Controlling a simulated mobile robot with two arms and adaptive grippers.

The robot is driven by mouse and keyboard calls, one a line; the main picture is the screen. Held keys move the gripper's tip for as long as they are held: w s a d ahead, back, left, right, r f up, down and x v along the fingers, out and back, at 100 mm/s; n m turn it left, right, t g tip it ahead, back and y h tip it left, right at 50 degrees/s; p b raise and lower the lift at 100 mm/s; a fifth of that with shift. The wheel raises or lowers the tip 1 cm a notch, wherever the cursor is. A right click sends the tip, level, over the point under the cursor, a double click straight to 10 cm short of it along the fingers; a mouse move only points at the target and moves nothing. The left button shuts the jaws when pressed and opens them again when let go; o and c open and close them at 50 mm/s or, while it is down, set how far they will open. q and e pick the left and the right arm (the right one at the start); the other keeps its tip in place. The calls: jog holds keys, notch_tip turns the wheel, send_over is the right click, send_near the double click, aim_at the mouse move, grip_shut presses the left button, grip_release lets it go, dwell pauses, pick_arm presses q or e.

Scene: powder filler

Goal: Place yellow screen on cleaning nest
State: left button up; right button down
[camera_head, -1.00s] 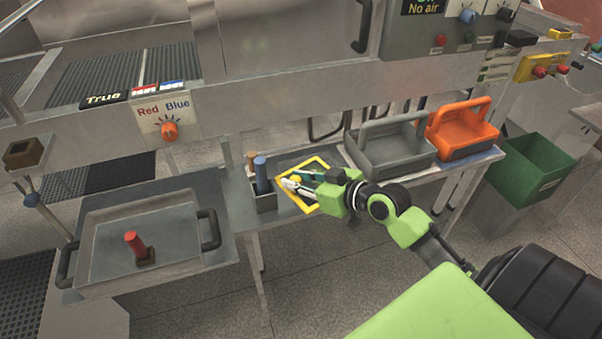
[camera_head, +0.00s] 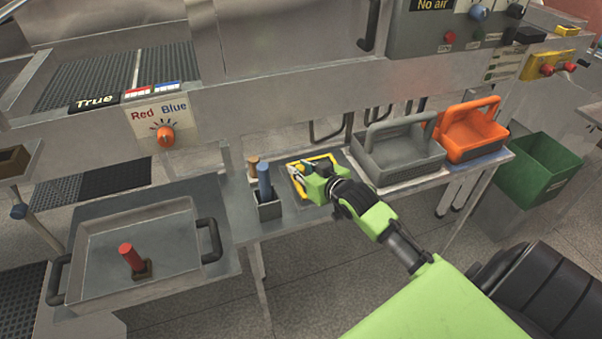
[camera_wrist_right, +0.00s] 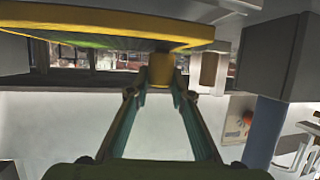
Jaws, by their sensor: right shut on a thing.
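The yellow screen (camera_head: 318,158) is a yellow frame over the small side table in the head view, partly hidden by my right gripper. My right gripper (camera_head: 298,172) is shut on the screen's handle. In the right wrist view the fingertips (camera_wrist_right: 160,92) close around a short yellow knob under the wide yellow rim of the screen (camera_wrist_right: 180,33). A dark grey plate (camera_head: 318,212) on the table shows beneath the screen; I cannot tell whether they touch, or whether this plate is the cleaning nest. My left gripper is not in view.
A holder (camera_head: 269,209) with a blue-handled tool (camera_head: 264,178) and a brown one stands just left of the screen. A grey basket (camera_head: 400,160) and an orange basket (camera_head: 470,145) stand right. A metal tray (camera_head: 175,262) with a red-handled tool (camera_head: 131,257) lies left.

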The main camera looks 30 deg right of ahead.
jog(key=shift+f, duration=0.8)
jog(key=c, duration=1.8)
grip_release()
jog(key=shift+f, duration=0.1)
jog(key=shift+s, duration=0.1)
jog(key=v, duration=1.2)
